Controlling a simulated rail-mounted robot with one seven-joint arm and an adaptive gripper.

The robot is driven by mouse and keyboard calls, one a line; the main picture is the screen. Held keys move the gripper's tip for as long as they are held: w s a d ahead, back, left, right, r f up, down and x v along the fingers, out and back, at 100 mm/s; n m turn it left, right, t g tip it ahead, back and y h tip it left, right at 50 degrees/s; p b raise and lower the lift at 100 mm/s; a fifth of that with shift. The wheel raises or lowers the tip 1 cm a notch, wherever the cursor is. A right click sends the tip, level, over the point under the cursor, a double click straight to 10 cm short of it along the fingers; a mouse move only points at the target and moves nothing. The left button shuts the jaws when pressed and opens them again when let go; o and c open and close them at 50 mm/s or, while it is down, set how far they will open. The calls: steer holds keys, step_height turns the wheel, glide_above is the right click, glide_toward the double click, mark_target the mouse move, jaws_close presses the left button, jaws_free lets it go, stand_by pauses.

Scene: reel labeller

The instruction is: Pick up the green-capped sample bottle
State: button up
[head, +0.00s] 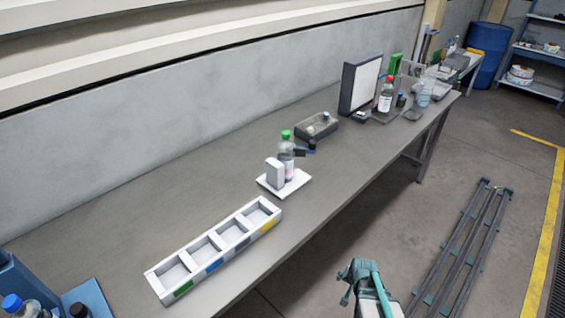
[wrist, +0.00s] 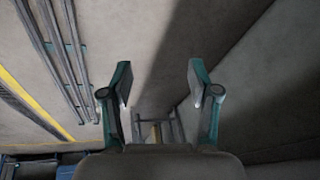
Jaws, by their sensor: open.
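The green-capped sample bottle (head: 287,147) stands upright on a small white platform (head: 270,187) in the middle of the bench in the head view. A white block (head: 274,173) stands beside it and hides part of its lower left side. A dark fixture (head: 305,148) is at its right. My gripper (wrist: 160,86) is open and empty in the wrist view, with only floor and bench legs beyond its fingers. In the head view my arm is at the bottom, off the bench's front edge and well apart from the bottle.
A white tray (head: 190,243) with several compartments and coloured tabs lies in front of the platform. A grey box (head: 330,125), a dark-framed panel (head: 359,82) and a red-capped bottle (head: 385,97) stand further back. Blue-capped items (head: 13,303) are at the lower left. Bench between is clear.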

steer(key=w+d+r+m+t, duration=0.1)
steer(key=w+r+t, duration=0.3)
steer(key=w+r, duration=0.8)
steer(key=w+d+r+m+t, duration=0.2)
steer(key=w+r+t, duration=0.3)
steer(key=w+r, duration=0.6)
steer(key=n+t+y+b, duration=0.1)
steer(key=n+t+y, duration=0.35)
steer(key=n, duration=0.65)
glide_toward(287, 137)
steer(key=x, duration=1.1)
steer(key=shift+w+a, duration=0.1)
steer(key=shift+w, duration=0.15)
jaws_close()
